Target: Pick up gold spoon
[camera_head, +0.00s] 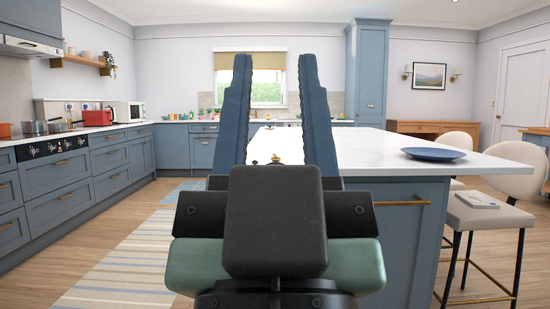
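My gripper (275,60) fills the middle of the view, with its two blue fingers apart and nothing held between them. Beyond them is the white-topped kitchen island (385,150). A small gold-coloured object (276,158) shows low between the fingers, around the island's left part. It is too small and partly hidden to tell whether it is the gold spoon. No other spoon can be made out. My gripper's body hides part of the island's near left side.
A blue plate (433,154) lies on the island's right part. Cream stools (500,215) stand at its right, one with a book (478,200) on it. Counters with pots (35,127) line the left wall. A striped rug (125,265) covers open floor left of the island.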

